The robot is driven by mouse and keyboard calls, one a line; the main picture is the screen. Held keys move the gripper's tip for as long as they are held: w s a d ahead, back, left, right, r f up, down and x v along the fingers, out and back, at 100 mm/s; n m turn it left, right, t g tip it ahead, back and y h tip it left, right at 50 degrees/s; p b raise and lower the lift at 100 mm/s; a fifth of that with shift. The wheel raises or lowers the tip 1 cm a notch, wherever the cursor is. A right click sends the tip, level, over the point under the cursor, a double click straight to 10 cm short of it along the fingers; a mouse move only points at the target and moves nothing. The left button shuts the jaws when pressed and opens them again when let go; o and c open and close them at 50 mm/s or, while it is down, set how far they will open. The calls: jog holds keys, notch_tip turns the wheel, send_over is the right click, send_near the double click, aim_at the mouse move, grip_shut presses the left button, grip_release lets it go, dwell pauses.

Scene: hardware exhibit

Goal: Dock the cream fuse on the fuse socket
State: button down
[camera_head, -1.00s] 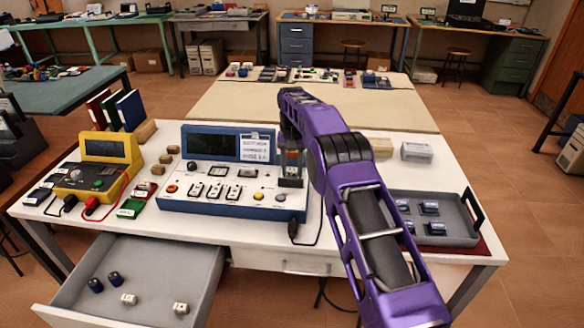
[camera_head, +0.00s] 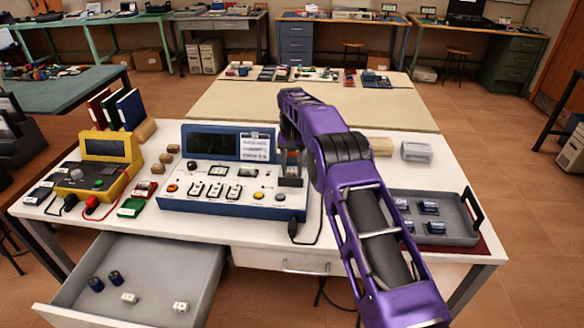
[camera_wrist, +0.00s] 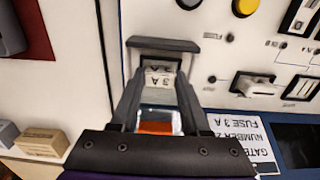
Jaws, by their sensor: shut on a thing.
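The cream fuse (camera_wrist: 160,78), marked 3 A, is between the fingertips of my gripper (camera_wrist: 159,88) in the wrist view, and the gripper is shut on it. The fuse is at the dark-framed fuse socket (camera_wrist: 163,44), within its opening as seen from the wrist. I cannot tell whether it is fully seated. In the head view the socket (camera_head: 291,182) is at the right end of the blue-and-white console (camera_head: 172,200). My gripper (camera_head: 291,164) is over it there, and the fuse is hard to make out.
An open drawer (camera_head: 190,262) at the front left holds two cream and two dark blue fuses. A grey tray (camera_head: 463,234) with several blue pieces sits at the right. A yellow meter (camera_head: 102,146) stands left. A label card (camera_head: 255,147) is on the console.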

aim_at(292, 170)
jog(key=shift+f, duration=0.4)
jog(key=c, duration=0.7)
grip_release()
jog(key=shift+r, duration=5.5)
